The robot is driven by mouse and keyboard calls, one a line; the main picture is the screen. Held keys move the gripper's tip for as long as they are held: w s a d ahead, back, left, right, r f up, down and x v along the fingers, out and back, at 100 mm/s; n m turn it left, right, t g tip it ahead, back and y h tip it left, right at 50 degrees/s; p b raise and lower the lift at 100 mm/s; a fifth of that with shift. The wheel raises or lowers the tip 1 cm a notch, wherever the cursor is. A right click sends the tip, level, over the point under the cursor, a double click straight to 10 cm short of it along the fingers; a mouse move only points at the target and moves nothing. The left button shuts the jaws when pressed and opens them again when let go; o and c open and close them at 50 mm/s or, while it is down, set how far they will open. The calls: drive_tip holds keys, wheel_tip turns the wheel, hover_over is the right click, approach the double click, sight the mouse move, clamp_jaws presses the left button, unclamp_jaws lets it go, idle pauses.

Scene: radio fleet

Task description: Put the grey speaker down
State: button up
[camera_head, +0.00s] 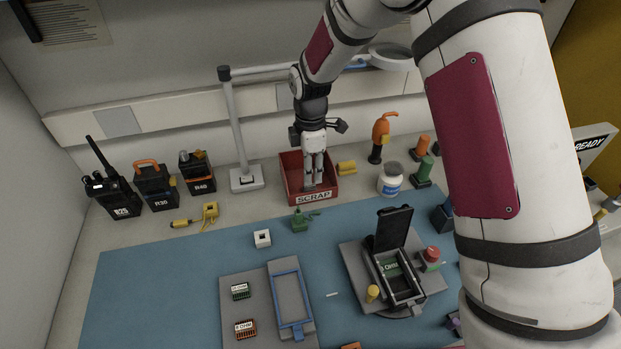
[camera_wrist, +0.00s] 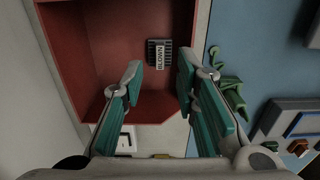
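My gripper (camera_head: 315,185) points down into the red bin labelled SCRAP (camera_head: 290,184). In the wrist view the two teal-padded fingers (camera_wrist: 159,78) stand apart with nothing between them. A small dark grey ribbed piece with a white label (camera_wrist: 160,53) lies inside the red bin (camera_wrist: 77,50), just beyond the fingertips and apart from them. It is the only grey piece I see in the bin; I cannot confirm from its shape that it is the speaker. In the head view my fingers and the bin walls hide it.
A grey lamp post (camera_head: 238,135) stands left of the bin; a yellow piece (camera_head: 346,167) and white jar (camera_head: 390,180) stand right. A green clamp-like tool (camera_head: 302,220) lies in front. Several radios (camera_head: 157,186) stand at left. The blue mat (camera_head: 160,270) has free room at left.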

wheel_tip(320, 180, up, 9)
idle(0.3)
idle(0.4)
